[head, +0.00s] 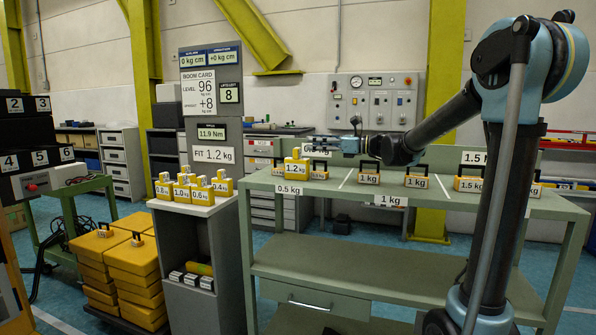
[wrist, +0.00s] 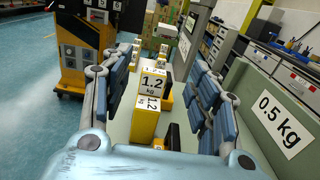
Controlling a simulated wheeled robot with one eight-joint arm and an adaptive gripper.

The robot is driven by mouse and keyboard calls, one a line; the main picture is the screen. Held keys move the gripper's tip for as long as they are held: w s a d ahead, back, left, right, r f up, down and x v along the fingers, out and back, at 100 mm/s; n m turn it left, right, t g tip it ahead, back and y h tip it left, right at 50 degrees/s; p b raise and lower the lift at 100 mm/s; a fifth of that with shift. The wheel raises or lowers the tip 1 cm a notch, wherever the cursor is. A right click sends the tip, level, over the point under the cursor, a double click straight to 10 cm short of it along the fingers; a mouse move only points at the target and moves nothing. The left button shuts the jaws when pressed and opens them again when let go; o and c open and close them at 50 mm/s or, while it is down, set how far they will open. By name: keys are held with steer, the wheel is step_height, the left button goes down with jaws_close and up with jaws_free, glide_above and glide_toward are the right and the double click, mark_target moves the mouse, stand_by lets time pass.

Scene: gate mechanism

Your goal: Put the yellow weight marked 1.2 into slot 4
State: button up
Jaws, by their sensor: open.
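The yellow weight marked 1.2 (head: 297,168) stands upright at the left end of the green bench, with a yellow handle on top. In the wrist view its 1.2 kg label (wrist: 153,83) shows between my two fingers, with clear room on both sides. My gripper (head: 316,144) is open and empty, just above and to the right of the weight in the head view; it also shows in the wrist view (wrist: 160,68). Slot 4's number plate (head: 9,163) is on the dark block at the far left. The slot's inside is hidden from view.
Black-handled weights (head: 370,173) stand along the green bench (head: 420,205), one close beside the 1.2 weight. A grey stand (head: 190,232) holds several small yellow weights (head: 183,190).

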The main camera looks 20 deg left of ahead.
mark_target(300, 150)
steer(key=f, duration=0.1)
steer(key=a+f, duration=0.1)
steer(key=f, duration=0.1)
steer(key=shift+a+f, duration=0.1)
steer(key=shift+a, duration=0.25)
steer(key=shift+w+a, duration=0.2)
steer(key=shift+a, duration=2.7)
steer(key=shift+c, duration=0.2)
jaws_close()
